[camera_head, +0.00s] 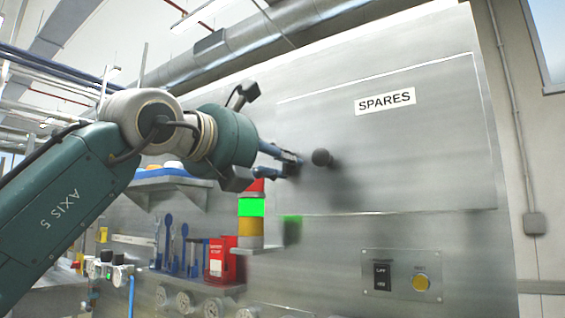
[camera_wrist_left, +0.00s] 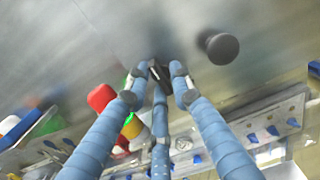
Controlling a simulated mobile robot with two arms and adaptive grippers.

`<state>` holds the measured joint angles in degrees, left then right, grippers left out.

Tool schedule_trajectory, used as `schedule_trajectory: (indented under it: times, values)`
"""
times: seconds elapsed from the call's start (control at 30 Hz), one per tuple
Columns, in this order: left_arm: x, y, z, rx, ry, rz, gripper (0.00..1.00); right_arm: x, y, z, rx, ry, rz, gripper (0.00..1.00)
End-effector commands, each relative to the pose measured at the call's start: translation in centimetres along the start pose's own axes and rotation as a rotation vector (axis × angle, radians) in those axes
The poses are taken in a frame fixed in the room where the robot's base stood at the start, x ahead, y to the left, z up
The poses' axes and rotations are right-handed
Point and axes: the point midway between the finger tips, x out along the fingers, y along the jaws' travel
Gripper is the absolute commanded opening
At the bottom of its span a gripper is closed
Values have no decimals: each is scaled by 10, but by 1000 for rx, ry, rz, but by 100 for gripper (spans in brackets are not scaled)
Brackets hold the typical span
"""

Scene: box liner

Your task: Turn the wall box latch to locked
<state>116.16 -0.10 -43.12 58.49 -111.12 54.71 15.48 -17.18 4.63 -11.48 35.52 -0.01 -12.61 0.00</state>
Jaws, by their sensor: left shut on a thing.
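The wall box (camera_head: 430,150) is a flat metal door marked SPARES on the steel wall. A round dark knob (camera_head: 322,157) sticks out near its left edge; it also shows in the wrist view (camera_wrist_left: 220,46). My left gripper (camera_head: 297,163) is at the door's left edge, just left of the knob and apart from it. In the wrist view its blue fingers (camera_wrist_left: 160,76) are closed around a small dark piece (camera_wrist_left: 158,71), which looks like the latch. The fingers hide most of it, so I cannot tell its angle. My right gripper is out of view.
A stack light (camera_head: 250,208) with a lit green band stands below my left gripper. A shelf with a red box (camera_head: 220,258) and blue tools is at lower left. A switch panel (camera_head: 402,275) sits below the door. The wall right of the knob is clear.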

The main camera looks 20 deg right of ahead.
Motion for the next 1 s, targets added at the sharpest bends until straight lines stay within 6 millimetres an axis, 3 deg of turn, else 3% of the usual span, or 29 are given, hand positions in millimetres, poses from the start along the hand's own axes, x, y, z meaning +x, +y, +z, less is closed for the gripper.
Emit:
schedule_trajectory:
  times: [0.03,0.07,0.1,0.57,0.67,1.0]
  values:
    - [-2,4,6,-3,-13,6,0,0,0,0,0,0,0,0]
    - [-2,4,6,-3,-13,6,26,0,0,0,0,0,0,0]
    - [-2,4,6,-3,-13,6,33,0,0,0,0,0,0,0]
    - [-6,2,2,0,-5,1,33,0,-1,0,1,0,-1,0]
    - [-19,2,2,1,-7,2,33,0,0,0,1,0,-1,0]
    - [-90,4,2,-1,-8,4,33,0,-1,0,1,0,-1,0]
